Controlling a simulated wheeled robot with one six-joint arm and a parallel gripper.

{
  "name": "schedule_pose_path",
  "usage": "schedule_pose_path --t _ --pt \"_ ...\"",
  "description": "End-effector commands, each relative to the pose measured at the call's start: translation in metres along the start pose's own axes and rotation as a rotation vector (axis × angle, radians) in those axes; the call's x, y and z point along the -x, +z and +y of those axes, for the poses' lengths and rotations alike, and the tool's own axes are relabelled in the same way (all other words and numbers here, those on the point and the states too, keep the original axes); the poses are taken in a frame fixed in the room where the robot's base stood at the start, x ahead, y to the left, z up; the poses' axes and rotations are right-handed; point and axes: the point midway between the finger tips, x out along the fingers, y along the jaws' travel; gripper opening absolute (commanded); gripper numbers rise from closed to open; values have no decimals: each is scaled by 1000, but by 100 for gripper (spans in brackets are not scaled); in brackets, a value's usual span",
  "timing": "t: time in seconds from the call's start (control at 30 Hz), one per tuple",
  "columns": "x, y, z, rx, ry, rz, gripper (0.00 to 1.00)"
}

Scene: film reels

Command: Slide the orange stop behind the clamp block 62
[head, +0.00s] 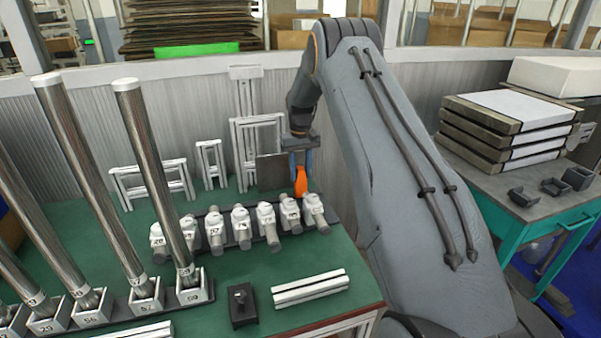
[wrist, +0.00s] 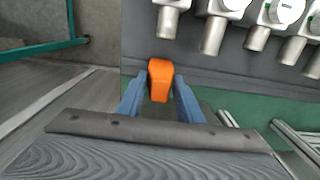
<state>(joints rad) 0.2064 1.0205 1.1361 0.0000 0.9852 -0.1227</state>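My gripper (head: 300,165) is over the far right end of the row of white-capped metal pieces. In the wrist view its two blue fingers (wrist: 160,92) are shut on an orange stop (wrist: 160,75), one on each side. The same orange stop hangs from the fingers in the head view (head: 301,182), above the table. On the left, tall metal tubes stand in numbered clamp blocks (head: 196,287). The labels look like 29, 56, 57 and 60. I cannot make out a label 62 for certain.
A black block (head: 241,306) and pale bars (head: 310,287) lie at the front. Silver frames (head: 255,140) stand behind. Green table surface (head: 225,265) is clear between rack and front.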

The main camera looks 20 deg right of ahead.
Motion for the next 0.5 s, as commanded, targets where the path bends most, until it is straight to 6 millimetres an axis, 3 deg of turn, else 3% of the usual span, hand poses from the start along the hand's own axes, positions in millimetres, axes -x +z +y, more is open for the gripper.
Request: schedule_pose_path --t 0.5 --pt "67 -1 0 0 0 3 33"
